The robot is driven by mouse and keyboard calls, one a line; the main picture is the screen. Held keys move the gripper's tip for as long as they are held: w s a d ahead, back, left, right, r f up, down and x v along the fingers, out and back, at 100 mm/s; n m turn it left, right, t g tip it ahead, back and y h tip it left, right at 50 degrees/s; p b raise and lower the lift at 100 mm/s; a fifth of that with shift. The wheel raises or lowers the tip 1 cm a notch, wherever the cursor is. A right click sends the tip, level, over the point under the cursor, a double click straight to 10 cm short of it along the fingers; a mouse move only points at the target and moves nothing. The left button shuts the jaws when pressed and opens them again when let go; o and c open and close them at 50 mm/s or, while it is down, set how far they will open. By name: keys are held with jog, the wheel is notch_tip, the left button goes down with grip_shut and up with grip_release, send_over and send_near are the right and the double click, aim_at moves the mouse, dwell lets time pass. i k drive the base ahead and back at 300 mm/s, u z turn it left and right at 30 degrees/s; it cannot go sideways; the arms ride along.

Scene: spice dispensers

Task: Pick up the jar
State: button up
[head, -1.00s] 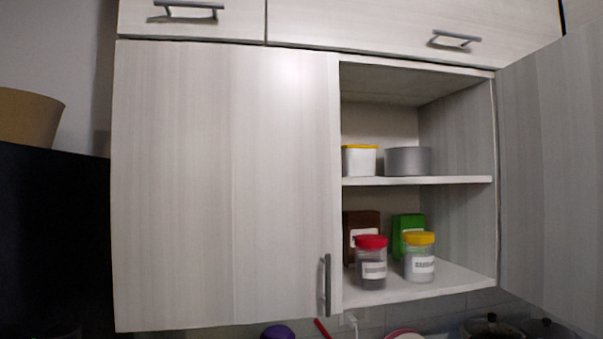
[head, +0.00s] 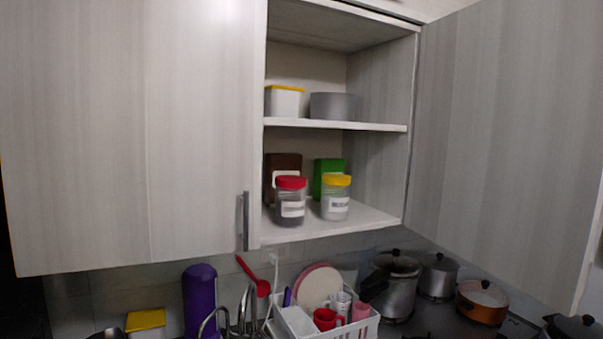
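Two jars stand side by side on the lower shelf of the open cupboard. The left one is a clear jar with a red lid (head: 291,200), dark contents and a white label. The right one is a jar with a yellow lid (head: 336,198), pale contents and a white label. Both are upright near the shelf's front edge. I cannot tell which of the two the task means. My gripper is not in view.
The right cupboard door (head: 505,140) stands open; the left door (head: 130,130) is shut. A brown box (head: 283,162) and a green box (head: 328,168) stand behind the jars. A dish rack (head: 350,330), a purple bottle (head: 200,298) and pots (head: 398,285) are below.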

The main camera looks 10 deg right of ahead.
aim_at(334, 200)
jog(key=z, duration=0.6)
jog(key=i, duration=0.9)
jog(key=z, duration=0.5)
jog(key=i, duration=0.95)
jog(key=u, duration=0.45)
